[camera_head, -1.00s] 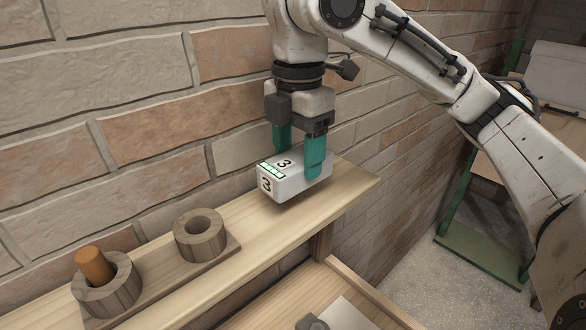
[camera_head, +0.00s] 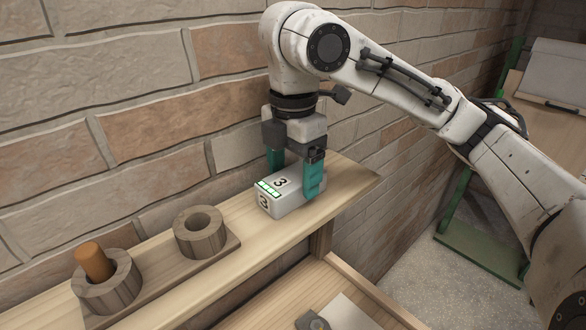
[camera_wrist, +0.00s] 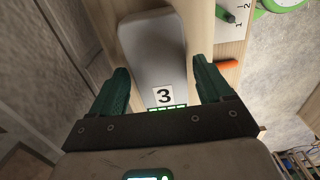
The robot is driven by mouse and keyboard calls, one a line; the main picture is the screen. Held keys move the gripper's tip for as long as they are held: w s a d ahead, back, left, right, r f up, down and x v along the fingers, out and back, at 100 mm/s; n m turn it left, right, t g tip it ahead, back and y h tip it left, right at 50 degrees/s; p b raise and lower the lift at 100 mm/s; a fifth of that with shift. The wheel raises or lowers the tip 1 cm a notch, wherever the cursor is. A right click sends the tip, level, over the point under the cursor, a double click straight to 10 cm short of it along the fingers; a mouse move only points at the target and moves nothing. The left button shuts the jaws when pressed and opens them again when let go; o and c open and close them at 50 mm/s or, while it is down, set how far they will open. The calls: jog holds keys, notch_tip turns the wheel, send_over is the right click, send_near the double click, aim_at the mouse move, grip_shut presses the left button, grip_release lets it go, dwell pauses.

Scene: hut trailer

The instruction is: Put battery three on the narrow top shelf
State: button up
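Battery three (camera_head: 288,204) is a pale grey block with black 3 labels and a row of green lights. It rests on the narrow wooden top shelf (camera_head: 345,185) against the brick wall, near the shelf's right end. My gripper (camera_head: 293,180) is over it, with one green finger on each side. In the wrist view the battery (camera_wrist: 155,52) lies between the fingers, with a thin gap showing at the right finger. The fingers look slightly open. The left finger's clearance is hard to judge.
Two round wooden holders stand on a board left of the battery: an empty one (camera_head: 200,233) and one (camera_head: 108,288) with an orange peg (camera_head: 94,262). A lower wooden surface (camera_head: 285,295) lies below. The shelf's right end is bare.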

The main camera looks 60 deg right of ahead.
aim_at(294, 176)
jog(key=shift+o, duration=0.6)
jog(key=shift+r, duration=0.15)
jog(key=shift+r, duration=0.25)
notch_tip(294, 176, up, 12)
jog(key=shift+f, duration=0.2)
jog(key=shift+f, duration=0.1)
